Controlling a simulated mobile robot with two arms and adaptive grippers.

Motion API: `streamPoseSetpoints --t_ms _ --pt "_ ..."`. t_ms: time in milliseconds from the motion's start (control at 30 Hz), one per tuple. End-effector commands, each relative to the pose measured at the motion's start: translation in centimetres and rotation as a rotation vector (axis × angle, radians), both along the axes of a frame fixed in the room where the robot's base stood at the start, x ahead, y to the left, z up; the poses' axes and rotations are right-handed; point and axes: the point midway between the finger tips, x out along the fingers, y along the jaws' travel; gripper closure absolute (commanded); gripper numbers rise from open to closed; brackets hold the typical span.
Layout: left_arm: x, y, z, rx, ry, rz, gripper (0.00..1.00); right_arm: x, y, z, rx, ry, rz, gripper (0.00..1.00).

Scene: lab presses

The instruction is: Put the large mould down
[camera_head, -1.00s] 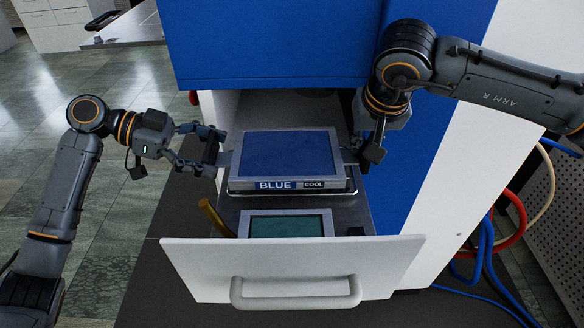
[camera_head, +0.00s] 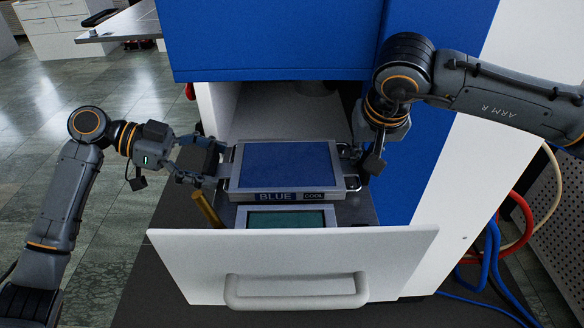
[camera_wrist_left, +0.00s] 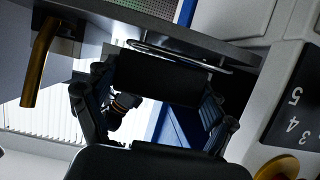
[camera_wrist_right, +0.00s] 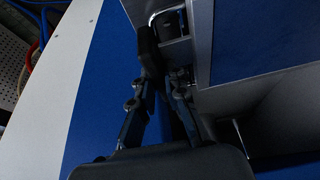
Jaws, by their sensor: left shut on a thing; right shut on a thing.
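The large mould (camera_head: 287,165) is a grey-framed plate with a blue top and a front label reading "BLUE". It appears roughly level over the open drawer (camera_head: 292,268), behind a small tray-like box with a dark green face (camera_head: 287,218). My left gripper (camera_head: 218,170) is shut at its left side, on a handle hidden by the fingers. My right gripper (camera_head: 352,158) is shut on its right handle; this handle shows in the right wrist view (camera_wrist_right: 166,18). I cannot tell whether the mould's underside touches anything.
The white drawer front with its bar handle stands before the mould. A brass rod (camera_head: 207,210) rises beside my left gripper. The blue press body (camera_head: 270,40) overhangs behind. Red and blue hoses (camera_head: 490,250) hang at the right. Floor is open at the left.

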Motion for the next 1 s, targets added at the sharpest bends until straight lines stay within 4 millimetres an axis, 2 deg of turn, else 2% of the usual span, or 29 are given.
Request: streamPoseSetpoints --t_ms 67,100,167,200,567,733,1000 --pt "-0.1 -0.1 -0.3 -0.006 -0.004 -0.003 0.79 0.1 0.1 -0.2 0.006 -0.010 0.001 1.00" --pt "-0.1 -0.1 -0.5 0.000 0.001 -0.003 0.12 0.0 0.1 -0.4 0.003 -0.003 0.000 0.83" --pt "-0.1 -0.1 -0.4 0.000 0.001 -0.003 0.00 0.0 0.1 -0.3 0.003 -0.003 0.001 0.71" --pt "-0.1 -0.1 -0.4 0.000 0.001 -0.003 0.00 0.0 0.1 -0.3 0.003 -0.002 0.001 0.65" --pt "0.0 0.3 -0.2 0.000 0.000 0.001 0.00 0.0 0.0 -0.3 0.001 0.000 0.000 0.65" --pt "0.1 2.6 0.7 0.001 0.000 0.003 0.00 0.0 0.0 -0.3 0.000 0.000 0.000 0.65" --pt "0.0 7.9 2.9 0.000 0.000 0.002 0.00 0.0 0.0 -0.4 0.000 0.000 0.000 0.65"
